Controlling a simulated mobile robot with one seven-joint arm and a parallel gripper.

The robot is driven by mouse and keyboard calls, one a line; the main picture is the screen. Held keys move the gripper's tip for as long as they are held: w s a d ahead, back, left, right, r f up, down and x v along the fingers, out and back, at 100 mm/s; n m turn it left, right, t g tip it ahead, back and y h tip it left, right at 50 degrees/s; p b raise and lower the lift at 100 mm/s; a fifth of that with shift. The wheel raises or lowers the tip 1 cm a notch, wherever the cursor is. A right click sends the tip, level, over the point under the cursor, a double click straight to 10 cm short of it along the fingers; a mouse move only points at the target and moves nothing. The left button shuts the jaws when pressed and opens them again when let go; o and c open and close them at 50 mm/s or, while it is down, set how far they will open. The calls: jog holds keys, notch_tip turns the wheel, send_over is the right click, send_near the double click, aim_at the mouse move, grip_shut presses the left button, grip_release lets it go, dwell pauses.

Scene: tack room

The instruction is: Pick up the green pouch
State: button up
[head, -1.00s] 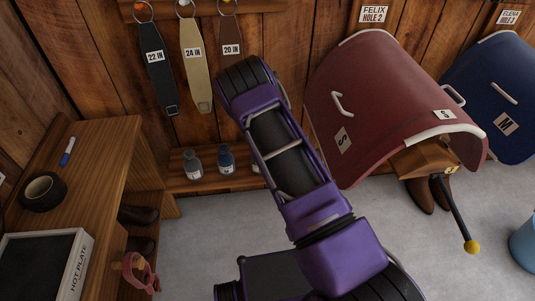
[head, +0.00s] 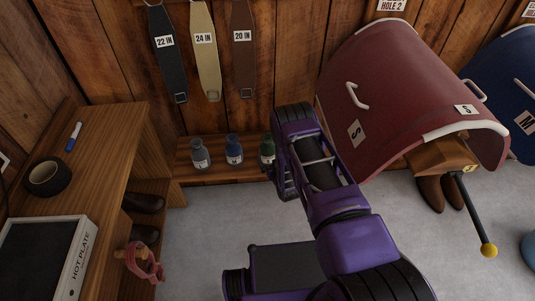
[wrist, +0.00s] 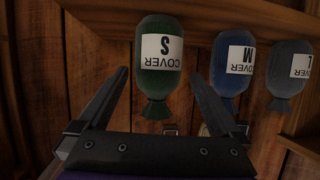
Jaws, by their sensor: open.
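The green pouch (head: 267,148) stands on the low wooden shelf against the wall, at the right end of a row of three pouches. In the wrist view the green pouch (wrist: 167,60) appears upside down, with a white label reading "COVER S". My gripper (wrist: 158,92) is open, its two dark fingers on either side of the pouch's lower part in the picture. I cannot tell whether the pouch is between the fingers or beyond them. In the head view my purple arm reaches toward the shelf just right of the green pouch, and the fingers are hidden.
A blue pouch (head: 233,150) and a grey pouch (head: 200,153) stand left of the green one on the shelf (head: 216,174). Girth straps (head: 207,50) hang above. A red saddle cover (head: 415,80) is close on the right. A wooden bench (head: 90,150) stands left.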

aim_at(267, 151)
jog(key=shift+b+x, duration=0.85)
jog(key=shift+x, duration=2.6)
jog(key=shift+d, duration=0.1)
jog(key=c, duration=1.2)
